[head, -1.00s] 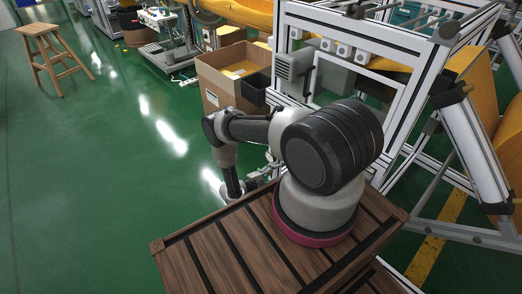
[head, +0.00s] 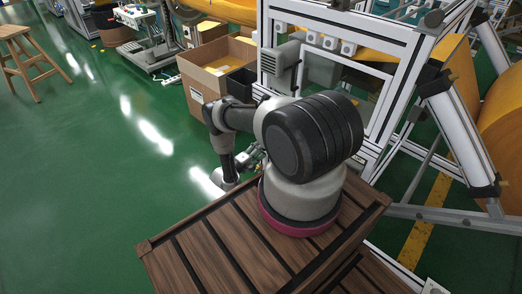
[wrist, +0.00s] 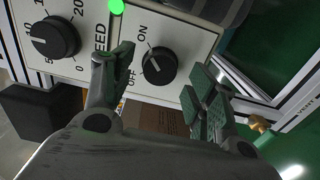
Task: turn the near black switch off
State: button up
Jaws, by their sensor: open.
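A round black switch (wrist: 158,66) sits on a white panel (wrist: 188,40) marked ON and OFF in the wrist view. A pale pointer line crosses the switch; I cannot tell surely which label it favours. My gripper (wrist: 160,70) is open, with one finger to the left of the switch and the other to the right and lower. No finger clearly touches it. A second black knob (wrist: 55,38), a dial with numbers, is at the left on the same panel. In the head view my gripper (head: 250,160) is small and partly hidden by my arm.
A green light (wrist: 116,6) shows above the panel's middle. A black box (wrist: 30,110) is at the lower left in the wrist view. In the head view a cardboard box (head: 205,62) and a metal frame (head: 400,100) stand beyond my arm. Green floor (head: 80,170) is open at the left.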

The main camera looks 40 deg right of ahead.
jog(key=shift+w+d, duration=0.1)
jog(key=shift+d, duration=0.6)
jog(key=c, duration=1.1)
jog(key=shift+o, duration=0.2)
jog(key=shift+n, duration=0.4)
jog(key=n, duration=1.6)
jog(key=shift+n, duration=0.7)
